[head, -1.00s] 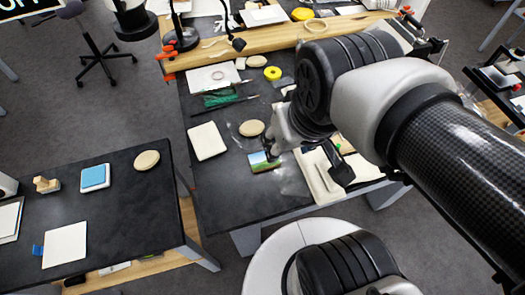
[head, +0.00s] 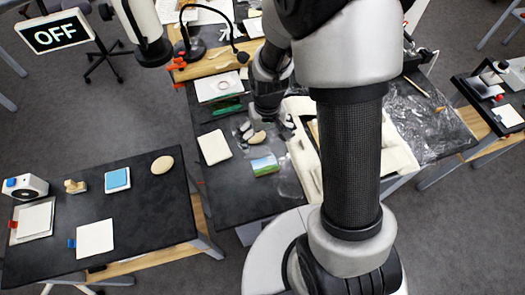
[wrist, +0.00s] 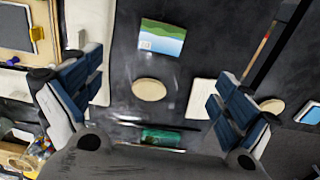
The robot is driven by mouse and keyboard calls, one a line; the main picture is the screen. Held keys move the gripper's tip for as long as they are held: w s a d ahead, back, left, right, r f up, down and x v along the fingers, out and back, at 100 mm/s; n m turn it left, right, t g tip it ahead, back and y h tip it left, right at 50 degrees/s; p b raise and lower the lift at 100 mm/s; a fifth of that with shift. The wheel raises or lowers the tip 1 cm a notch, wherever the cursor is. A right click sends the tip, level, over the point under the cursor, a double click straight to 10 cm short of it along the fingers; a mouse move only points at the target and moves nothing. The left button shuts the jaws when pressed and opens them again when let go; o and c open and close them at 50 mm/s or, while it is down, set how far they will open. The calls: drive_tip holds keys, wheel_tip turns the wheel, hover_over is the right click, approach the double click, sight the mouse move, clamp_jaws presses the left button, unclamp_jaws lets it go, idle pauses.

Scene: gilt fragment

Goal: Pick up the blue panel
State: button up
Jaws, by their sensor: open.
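A flat blue square (head: 117,178) lies on a white pad on the left table. A blue patch on white (wrist: 309,113) at the right edge of the wrist view looks like the same piece. A small landscape panel (head: 265,165), blue above and green below, lies flat on the middle table and also shows in the wrist view (wrist: 161,38). My gripper (head: 265,130) is open and empty above the middle table, over a round tan disc (wrist: 149,90). In the wrist view my gripper (wrist: 157,80) has its fingers spread wide, with the landscape panel beyond them.
A white pad (head: 214,147) lies left of the disc. A white frame-like tray (head: 304,160) stands right of the landscape panel. The left table also bears a tan oval (head: 162,166) and a white sheet (head: 95,238). Floor separates the tables.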

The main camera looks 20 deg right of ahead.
sight(265, 165)
drive_tip(key=f+b, duration=0.3)
drive_tip(key=f, duration=1.3)
drive_tip(key=shift+a+f, duration=0.1)
drive_tip(key=shift+a, duration=0.1)
drive_tip(key=c, duration=1.1)
